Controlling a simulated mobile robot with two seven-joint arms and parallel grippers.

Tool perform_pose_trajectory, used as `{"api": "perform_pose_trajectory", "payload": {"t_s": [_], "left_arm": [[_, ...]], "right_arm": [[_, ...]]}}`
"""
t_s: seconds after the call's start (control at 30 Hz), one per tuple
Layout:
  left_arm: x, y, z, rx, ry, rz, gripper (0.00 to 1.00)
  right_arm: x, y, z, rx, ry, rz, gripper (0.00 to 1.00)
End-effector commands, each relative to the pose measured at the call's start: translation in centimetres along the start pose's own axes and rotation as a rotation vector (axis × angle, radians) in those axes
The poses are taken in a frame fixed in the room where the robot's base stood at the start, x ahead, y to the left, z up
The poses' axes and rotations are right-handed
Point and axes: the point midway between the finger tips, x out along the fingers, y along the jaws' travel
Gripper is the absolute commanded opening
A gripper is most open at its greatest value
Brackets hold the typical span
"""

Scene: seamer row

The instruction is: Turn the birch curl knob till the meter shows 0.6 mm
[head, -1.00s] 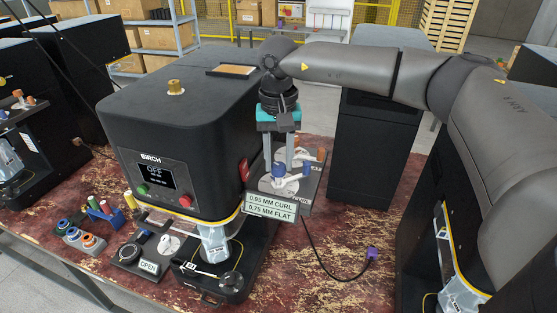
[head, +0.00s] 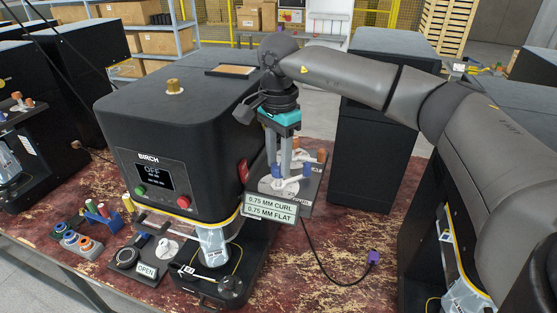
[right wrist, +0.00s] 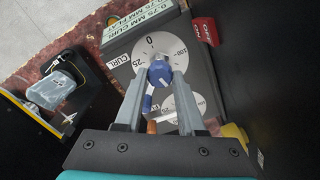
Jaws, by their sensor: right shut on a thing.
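The blue curl knob (right wrist: 160,72) sits on a white dial marked 0, 25 and 100, beside a CURL label, in the right wrist view. My right gripper (head: 279,172) is shut on this knob, one finger on each side; the fingers partly hide it in the head view. The meter (head: 270,208) on the front of the knob block reads 0.75 MM CURL and 0.75 MM FLAT. The knob block stands at the right side of the black BIRCH machine (head: 150,208), whose screen shows OFF. A second white dial (right wrist: 182,108) lies beyond the knob. My left gripper is not in view.
A red switch (right wrist: 205,31) is close to the dials. A clear cup (head: 212,238) stands under the machine's front. An OPEN block (head: 146,270) and colored spools stand at the left. A cable with a purple plug (head: 373,257) lies on the otherwise clear right tabletop.

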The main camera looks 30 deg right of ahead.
Motion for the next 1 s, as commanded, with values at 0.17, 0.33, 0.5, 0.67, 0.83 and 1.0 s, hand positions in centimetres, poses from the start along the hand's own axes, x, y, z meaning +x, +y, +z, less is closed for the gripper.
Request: {"api": "perform_pose_trajectory", "payload": {"t_s": [0.17,0.33,0.5,0.67,0.83,1.0], "left_arm": [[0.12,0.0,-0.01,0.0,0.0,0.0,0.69],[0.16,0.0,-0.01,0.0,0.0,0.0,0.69],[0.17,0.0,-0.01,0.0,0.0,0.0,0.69],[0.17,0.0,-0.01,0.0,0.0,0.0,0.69],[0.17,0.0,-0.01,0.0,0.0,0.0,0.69],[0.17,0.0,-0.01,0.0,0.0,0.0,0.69]], "right_arm": [[0.04,-0.01,-0.02,0.087,0.001,-0.001,0.0],[0.06,0.01,-0.03,0.136,0.001,0.001,0.0],[0.05,0.02,-0.03,0.157,0.001,0.001,0.0],[0.05,0.02,-0.03,0.16,0.001,0.001,0.0],[0.05,0.03,-0.02,0.159,0.001,0.001,0.0],[0.05,0.03,-0.02,0.158,0.001,0.001,0.52]]}}
